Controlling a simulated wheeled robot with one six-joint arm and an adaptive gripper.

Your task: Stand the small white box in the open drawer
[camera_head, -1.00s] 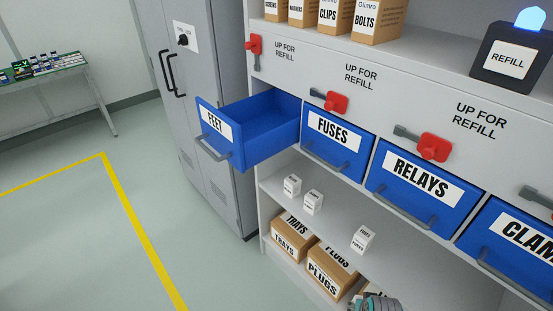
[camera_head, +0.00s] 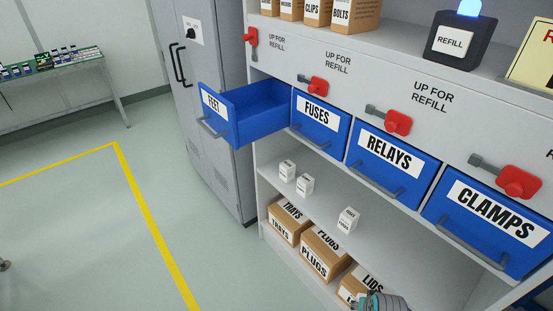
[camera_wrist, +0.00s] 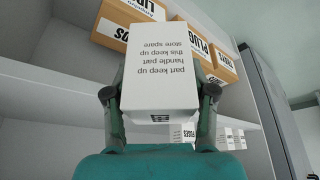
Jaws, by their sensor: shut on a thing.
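The small white box (camera_wrist: 162,70) is held between the two fingers of my gripper (camera_wrist: 160,105), and its printed face shows upside down in the wrist view. My gripper is shut on it. The head view shows only a teal and grey part of my arm at the bottom edge; the held box is not visible there. The open drawer (camera_head: 222,128) is blue, labelled FEET, and pulled out at the left end of the drawer row. Its visible inside is empty. The held box is not in the drawer.
Three other small white boxes (camera_head: 347,219) stand on the shelf below the drawers. Cardboard boxes (camera_head: 322,254) stand lower down. The FUSES (camera_head: 319,124), RELAYS and CLAMPS drawers are shut. A grey cabinet (camera_head: 205,110) stands left of the open drawer.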

